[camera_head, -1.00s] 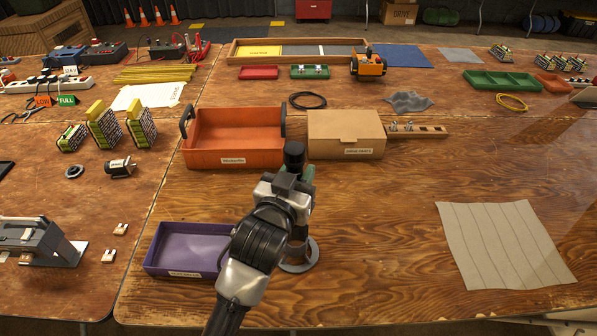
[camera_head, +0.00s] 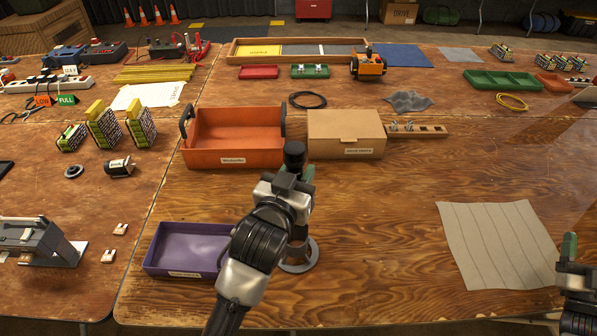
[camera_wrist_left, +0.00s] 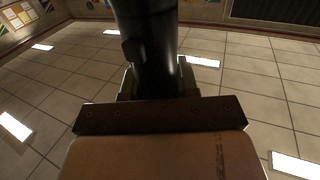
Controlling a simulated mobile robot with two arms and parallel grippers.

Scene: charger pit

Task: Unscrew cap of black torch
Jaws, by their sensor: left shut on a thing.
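The black torch (camera_head: 294,153) stands upright near the middle of the front table, its dark round top showing above my left gripper. My left gripper (camera_head: 302,178), with green fingertips, is shut around the torch from the front and hides much of its middle. A grey round base (camera_head: 299,262) shows below the gripper, around the torch's lower end. In the left wrist view the black torch body (camera_wrist_left: 148,40) rises between the fingers. My right gripper (camera_head: 568,255) shows only partly at the lower right edge, away from the torch; its jaw opening cannot be seen.
A purple tray (camera_head: 160,272) stands left of my left arm. An orange bin (camera_head: 235,158) and a cardboard box (camera_head: 345,150) stand behind the torch. A grey cloth mat (camera_head: 497,245) lies at right. Bare wood is free between torch and mat.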

